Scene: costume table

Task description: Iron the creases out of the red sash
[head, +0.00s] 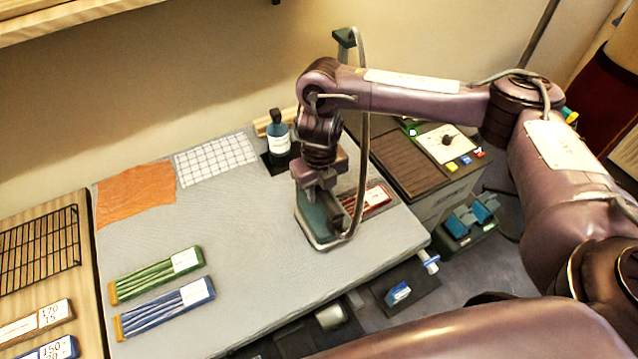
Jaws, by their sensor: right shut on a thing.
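The red sash (375,203) lies on the grey ironing surface (245,228) near its right end. A white label shows at its right end; its left part is hidden behind the iron. My right gripper (318,187) is shut on the teal iron (312,226), which is at the sash's left side. I cannot tell whether the iron's sole rests on the sash or just beside it. Creases on the hidden part cannot be seen. My left gripper is not in view.
A green sash (155,274) and a blue sash (165,308) lie at left front. An orange cloth (135,195), a checked cloth (215,160) and a dark bottle (279,135) are at the back. A grey cord (363,130) hangs beside the iron. The middle surface is clear.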

